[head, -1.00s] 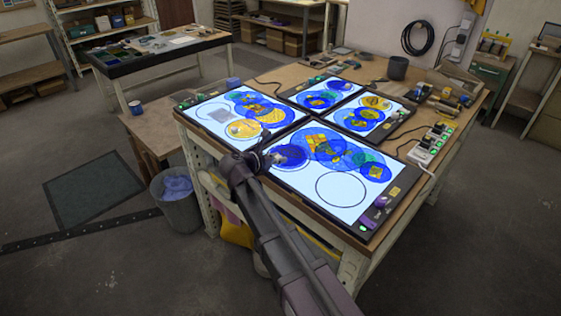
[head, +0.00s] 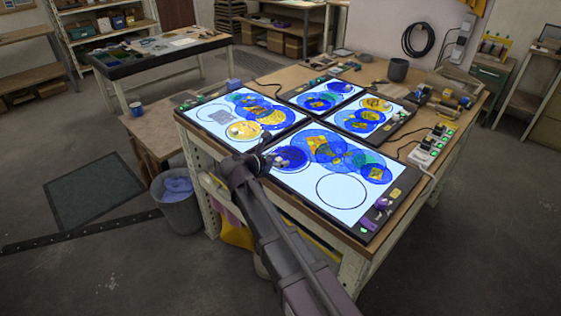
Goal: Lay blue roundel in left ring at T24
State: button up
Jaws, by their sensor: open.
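A dark blue roundel (head: 293,159) lies flat at the left end of the near lit panel (head: 300,187), where the left ring would be. The ring's outline under it is too small to make out, and so is any T24 label. A small pale knob or piece shows on the roundel's left part. My gripper (head: 272,160) is open, just left of the roundel and low over the panel's left edge. A small gap seems to part them, but I cannot tell for sure. My gripper and wrist hide the panel's left corner.
An empty ring (head: 342,191) is on the near panel's right part. Overlapping blue and yellow discs (head: 325,145) cover its middle. Other lit panels with discs lie behind and left. A switch strip (head: 433,141) stands at right, and a bin (head: 176,205) is on the floor.

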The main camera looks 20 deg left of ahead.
jog(key=p+v, duration=0.4)
jog(key=v, duration=0.8)
jog(key=shift+r+p, duration=0.2)
jog(key=shift+p, duration=0.1)
jog(key=shift+d, duration=0.15)
